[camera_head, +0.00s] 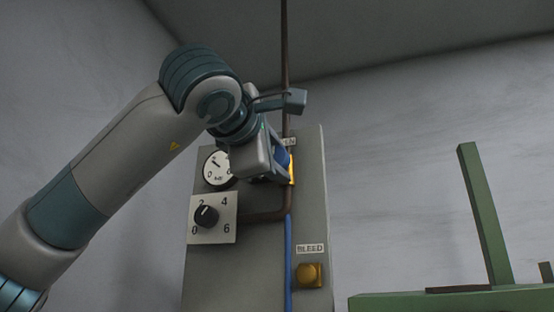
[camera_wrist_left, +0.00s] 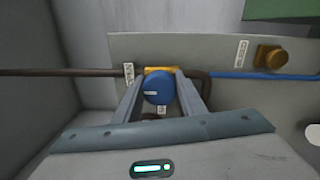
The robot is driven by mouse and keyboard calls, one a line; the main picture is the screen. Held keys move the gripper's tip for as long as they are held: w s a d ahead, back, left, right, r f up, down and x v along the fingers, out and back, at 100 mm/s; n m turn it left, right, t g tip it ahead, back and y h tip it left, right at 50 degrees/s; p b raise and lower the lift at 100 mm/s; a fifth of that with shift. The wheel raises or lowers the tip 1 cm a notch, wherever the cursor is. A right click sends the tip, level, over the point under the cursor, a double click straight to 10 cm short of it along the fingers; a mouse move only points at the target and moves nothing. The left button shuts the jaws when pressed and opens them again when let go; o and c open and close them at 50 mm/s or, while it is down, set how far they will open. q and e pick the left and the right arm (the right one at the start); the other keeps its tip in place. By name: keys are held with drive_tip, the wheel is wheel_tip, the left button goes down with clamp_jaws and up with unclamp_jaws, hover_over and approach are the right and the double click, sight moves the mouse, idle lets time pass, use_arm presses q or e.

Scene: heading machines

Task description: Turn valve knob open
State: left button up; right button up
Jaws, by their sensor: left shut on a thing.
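The valve knob is a round blue knob with a white mark, on a yellow base. In the left wrist view the blue knob (camera_wrist_left: 157,90) sits between the two fingers of my left gripper (camera_wrist_left: 158,92), which is shut on it. In the head view my left gripper (camera_head: 277,168) reaches the upper part of the grey panel (camera_head: 258,270). It hides most of the knob, and only a blue edge (camera_head: 283,158) shows there. My right gripper is in neither view.
A round gauge (camera_head: 217,167) and a black dial (camera_head: 206,215) marked 0 to 6 are left of the knob. A yellow BLEED button (camera_head: 309,275) is below. A brown pipe (camera_head: 285,60) rises above, and a blue pipe (camera_head: 288,260) runs down. A green frame (camera_head: 485,215) stands at right.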

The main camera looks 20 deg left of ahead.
use_arm(q)
drive_tip(key=o, duration=1)
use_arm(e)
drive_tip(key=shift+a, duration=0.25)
use_arm(q)
drive_tip(key=shift+s, duration=0.1)
drive_tip(key=shift+s+f+b, duration=0.1)
drive_tip(key=shift+s+b, duration=0.25)
drive_tip(key=shift+s, duration=0.1)
drive_tip(key=s+b, duration=0.2)
drive_tip(key=s, duration=0.3)
drive_tip(key=s+b, duration=0.2)
drive_tip(key=s, duration=0.4)
drive_tip(key=s+f+b, duration=0.1)
drive_tip(key=s+b, duration=0.1)
drive_tip(key=s, duration=0.3)
drive_tip(key=shift+s+a, duration=0.15)
drive_tip(key=shift+a, duration=0.15)
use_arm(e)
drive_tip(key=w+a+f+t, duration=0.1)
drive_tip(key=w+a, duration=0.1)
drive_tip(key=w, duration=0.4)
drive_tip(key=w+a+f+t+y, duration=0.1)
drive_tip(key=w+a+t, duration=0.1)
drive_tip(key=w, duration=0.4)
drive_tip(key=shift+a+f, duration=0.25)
